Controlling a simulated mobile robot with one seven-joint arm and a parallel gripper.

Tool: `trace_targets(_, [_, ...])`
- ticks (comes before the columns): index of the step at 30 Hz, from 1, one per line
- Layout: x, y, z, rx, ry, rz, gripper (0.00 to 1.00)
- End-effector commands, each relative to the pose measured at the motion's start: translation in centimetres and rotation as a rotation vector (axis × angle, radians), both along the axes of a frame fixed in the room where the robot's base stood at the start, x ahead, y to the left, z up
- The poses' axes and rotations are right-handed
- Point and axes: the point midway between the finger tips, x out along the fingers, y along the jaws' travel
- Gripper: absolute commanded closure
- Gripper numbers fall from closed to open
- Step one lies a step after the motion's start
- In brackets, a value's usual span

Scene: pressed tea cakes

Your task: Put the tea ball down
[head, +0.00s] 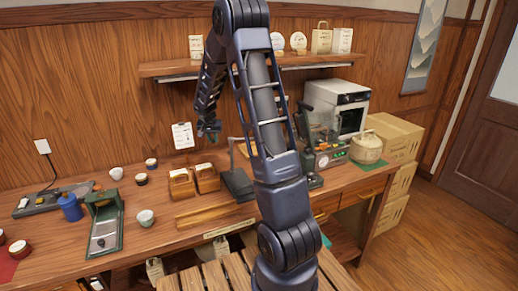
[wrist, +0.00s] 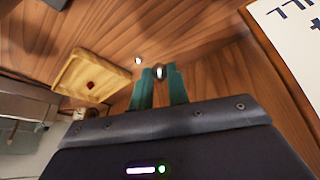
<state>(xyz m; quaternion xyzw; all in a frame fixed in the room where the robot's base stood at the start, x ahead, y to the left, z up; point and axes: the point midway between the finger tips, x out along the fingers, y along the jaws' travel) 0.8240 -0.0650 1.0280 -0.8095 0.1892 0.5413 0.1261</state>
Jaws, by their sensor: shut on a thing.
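My gripper (head: 208,134) hangs above the back of the wooden counter, in front of the panelled wall. In the wrist view its two teal fingers (wrist: 159,78) are shut on a small rounded thing, the tea ball (wrist: 160,72), at their tips. The tea ball is mostly hidden by the fingers and cannot be made out in the head view.
Below the gripper stand small wooden boxes (head: 181,185) and a dark block (head: 238,184). Cups (head: 145,218) and a green-framed tool (head: 103,222) are to the left. A white notice (head: 182,135) hangs close beside the gripper. A shelf (head: 170,68) is above.

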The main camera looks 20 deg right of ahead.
Motion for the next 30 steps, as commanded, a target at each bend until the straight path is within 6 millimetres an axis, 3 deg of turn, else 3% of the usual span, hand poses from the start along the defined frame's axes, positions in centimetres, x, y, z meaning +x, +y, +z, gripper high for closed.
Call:
trace_targets(6, [1.6,-0.7,-2.4,0.001,0.001,0.08,1.0])
trace_targets(15, [3.3,-1.9,-4.4,0.001,0.0,0.154,1.0])
trace_targets(23, [3.2,-5.7,-3.7,0.01,0.011,-0.003,1.0])
trace_targets(30, [3.0,-10.6,-2.9,0.015,0.018,-0.194,1.0])
